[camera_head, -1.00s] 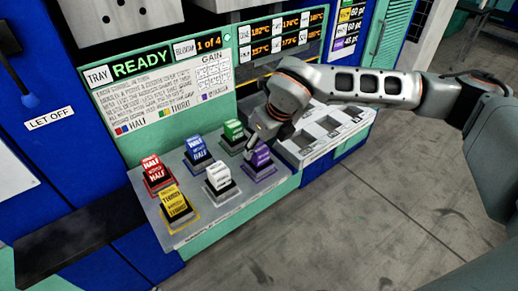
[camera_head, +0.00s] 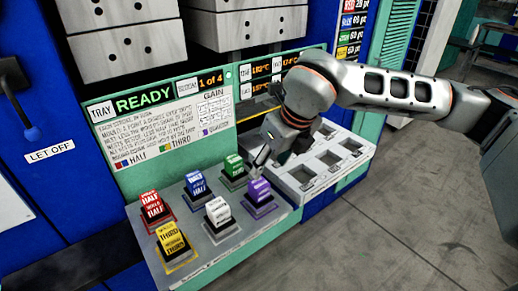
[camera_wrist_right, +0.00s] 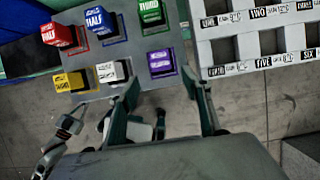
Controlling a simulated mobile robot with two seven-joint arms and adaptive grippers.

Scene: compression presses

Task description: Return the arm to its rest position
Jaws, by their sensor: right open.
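My right arm reaches in from the right in the head view. Its gripper (camera_head: 264,154) points down, just above and behind the purple rocker switch (camera_head: 259,190), apart from it. In the right wrist view the two fingers of this gripper (camera_wrist_right: 162,82) stand wide apart with nothing between them. The purple switch also shows there (camera_wrist_right: 161,64), beyond the gap. The forearm hides part of the display panel in the head view. My left gripper does not show.
The console holds red (camera_head: 152,208), yellow (camera_head: 172,240), blue (camera_head: 197,186), white (camera_head: 218,212) and green (camera_head: 234,168) switches. A white tray (camera_head: 352,172) with several square pockets lies beside them. The panel (camera_head: 150,100) reads READY. Floor (camera_head: 420,215) is free at lower right.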

